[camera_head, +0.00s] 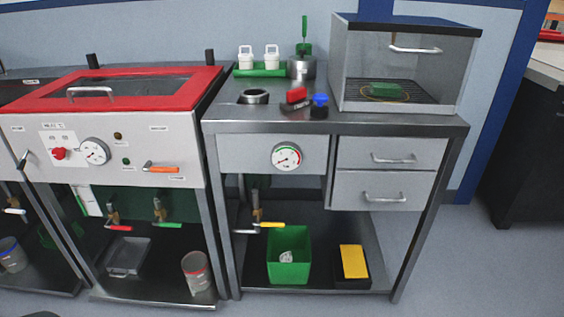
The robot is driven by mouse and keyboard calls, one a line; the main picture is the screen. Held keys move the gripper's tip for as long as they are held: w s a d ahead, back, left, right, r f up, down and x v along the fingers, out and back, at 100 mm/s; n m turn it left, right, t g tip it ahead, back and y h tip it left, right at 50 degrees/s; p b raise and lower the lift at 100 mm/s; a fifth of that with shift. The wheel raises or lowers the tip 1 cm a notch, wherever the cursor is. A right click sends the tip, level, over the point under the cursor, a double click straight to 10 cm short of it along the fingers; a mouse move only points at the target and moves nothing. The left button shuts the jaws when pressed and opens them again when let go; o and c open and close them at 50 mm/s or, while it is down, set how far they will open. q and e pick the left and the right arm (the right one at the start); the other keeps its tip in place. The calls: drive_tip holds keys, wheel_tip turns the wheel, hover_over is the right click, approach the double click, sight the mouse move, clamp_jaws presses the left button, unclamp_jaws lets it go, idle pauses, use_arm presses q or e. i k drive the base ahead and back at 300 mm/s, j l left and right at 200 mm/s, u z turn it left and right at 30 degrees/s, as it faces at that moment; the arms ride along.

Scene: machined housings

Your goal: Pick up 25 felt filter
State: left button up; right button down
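I cannot pick out a felt filter for certain. A small whitish object (287,257) lies in the green bin (288,275) on the lower shelf of the right workstation; it is too small to tell what it is. Two white lidded cups (245,57) stand on a green holder (260,71) at the back of the worktop. A green block (386,90) sits on a dark rack inside the clear-fronted cabinet (410,106). Neither of my grippers shows in the head view.
The worktop (370,121) also carries a round metal opening (254,97), a red piece (297,95) and a blue knob (320,99). Drawers (390,155) are shut. A yellow pad (354,261) lies beside the bin. A red-framed machine (100,140) stands left; floor is clear right.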

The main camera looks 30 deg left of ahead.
sight(271, 59)
drive_tip(key=j+z, duration=0.3)
drive_tip(key=j, duration=0.25)
drive_tip(key=j+z, duration=0.25)
drive_tip(key=j, duration=0.3)
drive_tip(key=k+j+z, duration=0.3)
drive_tip(key=j, duration=0.2)
drive_tip(key=i, duration=0.1)
